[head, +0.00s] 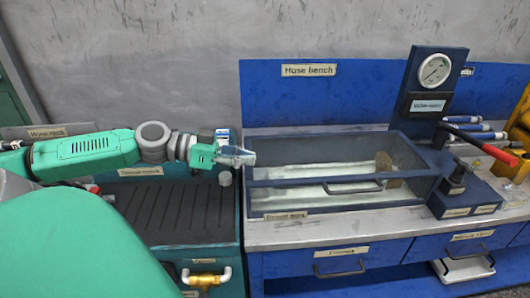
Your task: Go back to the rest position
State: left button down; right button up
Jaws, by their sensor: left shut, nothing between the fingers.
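My left gripper (240,157) shows in the head view at the end of the green and grey arm that comes in from the left. It is shut and empty. It hangs in the air near the left end of the clear-fronted box on the hose bench, and I cannot tell its exact distance from the box. My right gripper is not in view.
The hose bench (350,233) holds the dark-framed box (310,191), a gauge panel (428,88) and a red-handled lever (487,148). A ribbed dark tray (175,215) lies below my left arm. A yellow machine (521,130) stands at the right edge.

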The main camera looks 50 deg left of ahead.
pick_arm(q)
jog(key=shift+v, duration=1.1)
